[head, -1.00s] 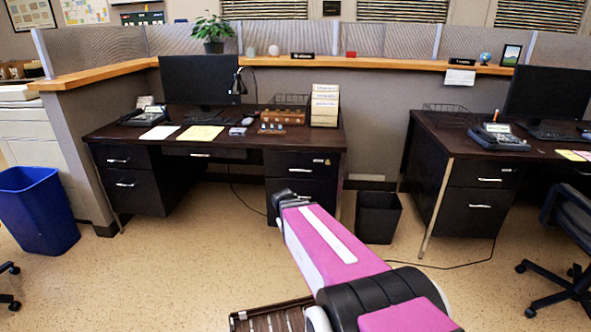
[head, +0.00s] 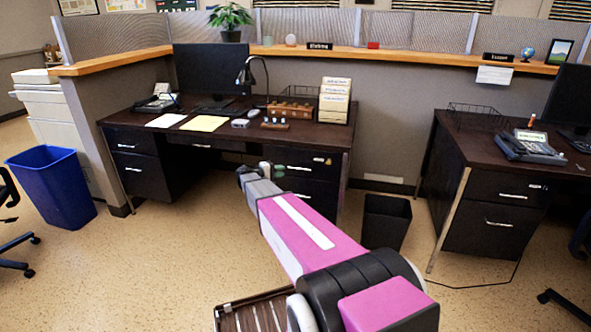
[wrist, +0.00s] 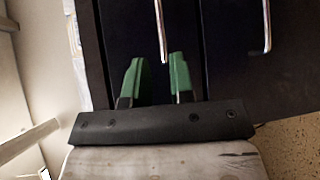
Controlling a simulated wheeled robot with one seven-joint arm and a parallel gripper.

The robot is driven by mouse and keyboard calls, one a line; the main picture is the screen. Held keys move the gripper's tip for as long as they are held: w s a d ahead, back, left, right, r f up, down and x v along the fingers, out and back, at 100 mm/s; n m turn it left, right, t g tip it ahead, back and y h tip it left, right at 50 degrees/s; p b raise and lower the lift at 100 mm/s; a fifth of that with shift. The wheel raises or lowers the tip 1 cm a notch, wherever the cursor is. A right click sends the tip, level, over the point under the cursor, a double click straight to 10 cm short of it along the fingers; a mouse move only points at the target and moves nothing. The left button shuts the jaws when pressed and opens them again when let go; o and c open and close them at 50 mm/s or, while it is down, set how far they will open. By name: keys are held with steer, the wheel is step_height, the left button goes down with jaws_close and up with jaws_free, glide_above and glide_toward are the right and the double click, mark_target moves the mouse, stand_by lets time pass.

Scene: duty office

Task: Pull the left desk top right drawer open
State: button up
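The left desk (head: 255,133) is dark with a drawer stack on each side. Its top right drawer (head: 325,172) looks shut, its front level with the drawer below. That drawer's bar handle (head: 298,168) shows just right of my gripper (head: 266,170) in the head view. In the wrist view, my gripper (wrist: 159,68) has two green fingers held apart with nothing gripped. The silver handle (wrist: 160,30) lines up with the gap between them, its near end by the fingertips. I cannot tell whether the fingers touch the drawer front.
The lower drawer's handle (wrist: 267,25) runs parallel in the wrist view. A black bin (head: 386,221) stands right of the desk, and a blue bin (head: 52,187) at the left. The right desk (head: 500,190) is beyond the black bin. Open floor (head: 160,260) lies in front.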

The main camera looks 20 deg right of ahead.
mark_target(300, 162)
steer(key=x, duration=0.9)
steer(key=shift+d+f, duration=0.1)
steer(key=shift+d, duration=0.3)
jaws_close()
